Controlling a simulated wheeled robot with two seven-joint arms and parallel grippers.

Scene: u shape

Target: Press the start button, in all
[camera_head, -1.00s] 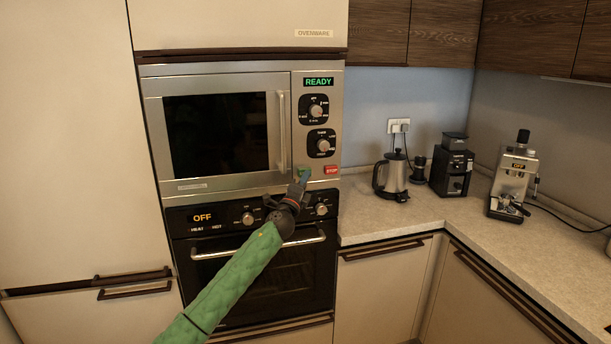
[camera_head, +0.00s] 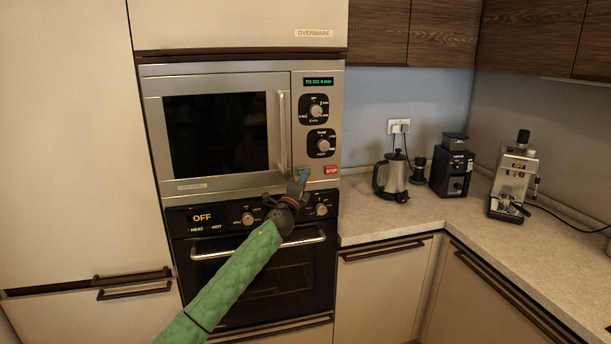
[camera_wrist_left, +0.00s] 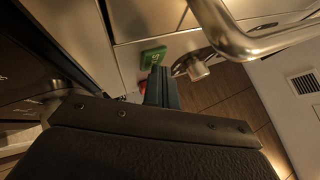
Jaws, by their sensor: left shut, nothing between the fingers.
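The microwave (camera_head: 215,188) is built into the wall, its door shut. Its display (camera_head: 318,82) reads "TO GO 4 min" in green. The green start button (camera_head: 299,169) is low on its control panel, partly covered by my left gripper (camera_head: 305,173). In the left wrist view the green button (camera_wrist_left: 153,57) shows just beyond the tips of my left gripper (camera_wrist_left: 161,72). The gripper is shut and empty, its tips at or very near the button; contact cannot be told for sure. My right gripper is not in view.
The red stop button (camera_head: 331,170) is just right of the start button. Two knobs (camera_head: 317,111) sit above. The door handle (camera_head: 282,130) stands out to the left. An oven (camera_head: 275,285) is below. A kettle (camera_head: 394,176), grinder and coffee machine stand on the right counter.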

